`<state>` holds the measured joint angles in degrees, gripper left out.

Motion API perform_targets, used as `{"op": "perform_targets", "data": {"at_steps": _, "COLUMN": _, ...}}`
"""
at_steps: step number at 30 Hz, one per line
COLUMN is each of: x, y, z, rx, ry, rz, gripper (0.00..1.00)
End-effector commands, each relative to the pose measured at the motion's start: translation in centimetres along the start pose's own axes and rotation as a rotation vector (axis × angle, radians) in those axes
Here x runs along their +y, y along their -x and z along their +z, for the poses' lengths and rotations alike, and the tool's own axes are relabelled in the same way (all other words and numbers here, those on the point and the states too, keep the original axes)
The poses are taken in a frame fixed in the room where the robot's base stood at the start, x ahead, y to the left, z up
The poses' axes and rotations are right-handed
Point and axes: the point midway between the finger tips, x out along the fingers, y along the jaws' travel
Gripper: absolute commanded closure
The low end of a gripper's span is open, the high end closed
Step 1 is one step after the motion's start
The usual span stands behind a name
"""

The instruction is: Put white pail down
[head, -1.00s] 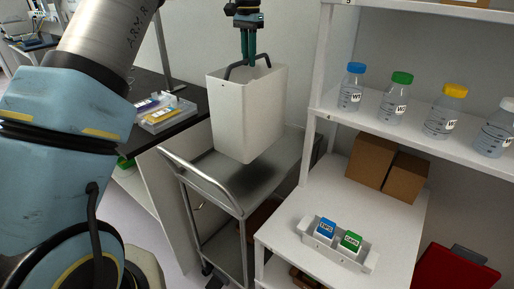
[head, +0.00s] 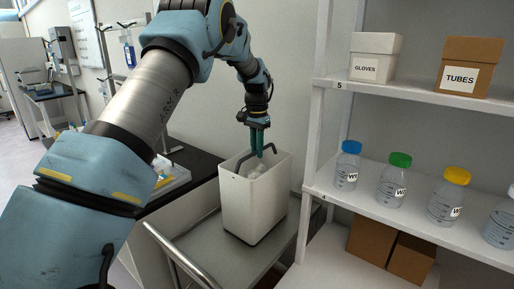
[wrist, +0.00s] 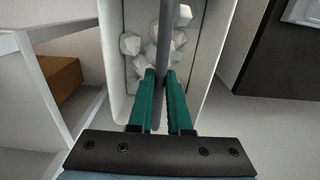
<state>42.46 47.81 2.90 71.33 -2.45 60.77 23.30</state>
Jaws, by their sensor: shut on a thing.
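The white pail (head: 255,205) is upright over the grey cart's top (head: 270,264), at the middle of the head view. Its base is on or very close to the cart top; I cannot tell whether it touches. My gripper (head: 259,151) is above the pail's open top, shut on its dark handle (head: 241,160). In the wrist view, my gripper (wrist: 167,72) has the handle bar (wrist: 165,28) between its two green fingers. Pale lumps (wrist: 138,48) lie inside the pail (wrist: 215,40).
A white shelf unit (head: 312,130) stands close on the pail's right, with capped bottles (head: 393,178) and boxes. A black bench (head: 195,165) is at the left. The cart's push handle (head: 180,255) rises in front. Some bare cart top shows around the pail.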

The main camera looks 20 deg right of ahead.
Motion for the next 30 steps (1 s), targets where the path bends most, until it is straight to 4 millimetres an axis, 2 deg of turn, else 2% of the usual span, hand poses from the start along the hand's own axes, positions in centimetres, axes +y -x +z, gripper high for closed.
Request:
{"op": "perform_targets", "data": {"at_steps": 7, "x": 0.0, "y": -0.2, "z": 0.0, "rx": 0.001, "ry": 0.0, "rz": 0.0, "gripper": 1.0}}
{"op": "perform_targets", "data": {"at_steps": 8, "x": 0.0, "y": -0.3, "z": 0.0, "rx": 0.0, "ry": 0.0, "rz": 0.001, "gripper": 0.82}}
{"op": "perform_targets", "data": {"at_steps": 16, "x": 0.0, "y": -0.2, "z": 0.0, "rx": 0.0, "ry": 0.0, "rz": 0.001, "gripper": 0.53}}
{"op": "perform_targets", "data": {"at_steps": 26, "x": 0.0, "y": 0.3, "z": -0.1, "rx": 0.002, "ry": 0.0, "rz": 0.0, "gripper": 0.53}}
{"op": "perform_targets", "data": {"at_steps": 30, "x": 0.0, "y": 2.0, "z": -0.1, "rx": 0.005, "ry": 0.0, "rz": -0.001, "gripper": 0.53}}
